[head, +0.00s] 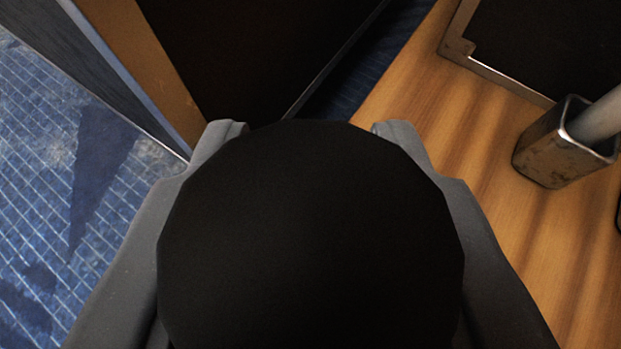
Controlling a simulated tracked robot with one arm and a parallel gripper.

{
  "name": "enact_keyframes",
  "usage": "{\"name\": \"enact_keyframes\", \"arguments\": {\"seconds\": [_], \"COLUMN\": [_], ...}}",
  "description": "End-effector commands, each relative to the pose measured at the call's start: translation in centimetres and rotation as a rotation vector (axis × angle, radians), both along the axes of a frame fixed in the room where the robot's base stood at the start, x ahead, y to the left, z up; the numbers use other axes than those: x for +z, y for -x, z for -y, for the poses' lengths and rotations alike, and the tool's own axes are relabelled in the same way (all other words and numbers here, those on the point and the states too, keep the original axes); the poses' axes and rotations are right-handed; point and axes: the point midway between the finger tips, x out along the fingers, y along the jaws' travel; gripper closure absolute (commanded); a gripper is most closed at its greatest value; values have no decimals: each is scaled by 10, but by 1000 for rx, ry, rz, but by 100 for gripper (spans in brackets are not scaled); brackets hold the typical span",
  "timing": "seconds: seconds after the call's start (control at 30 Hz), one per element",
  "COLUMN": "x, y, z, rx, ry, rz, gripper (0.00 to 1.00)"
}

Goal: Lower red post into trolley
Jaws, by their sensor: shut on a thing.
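My gripper (310,128) is shut on a large black round-ended thing (310,235), with one grey finger on each side of it. It fills the lower middle of the head view and hides what lies beneath. No red shows on it, so I cannot tell whether it is the end of the red post. A wooden deck (450,130) at the right may be part of the trolley. A worn square metal socket (550,155) stands on it, with a pale grey bar (598,118) in it.
A dark panel (240,50) with an orange-brown edge (150,70) stands beyond my gripper, close to the left fingertip. A metal-framed dark panel (550,40) is at the upper right. Blue grid-patterned floor (50,190) is open at the left.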

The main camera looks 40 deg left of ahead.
Motion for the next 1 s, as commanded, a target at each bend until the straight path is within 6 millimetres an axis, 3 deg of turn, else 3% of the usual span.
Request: {"name": "enact_keyframes", "arguments": {"seconds": [0.43, 0.47, 0.53, 0.73, 0.83, 1.0], "x": [-2, -2, -2, -2, -3, -3], "y": [0, -1, -1, 0, 0, 0], "z": [0, 0, 0, 0, 0, 0], "rx": [0, 0, 0, 0, 0, 0], "ry": [0, 0, 0, 0, 0, 0], "rz": [1, 1, 1, 1, 1, 1], "gripper": [100, 65, 45, 45, 23, 23]}}
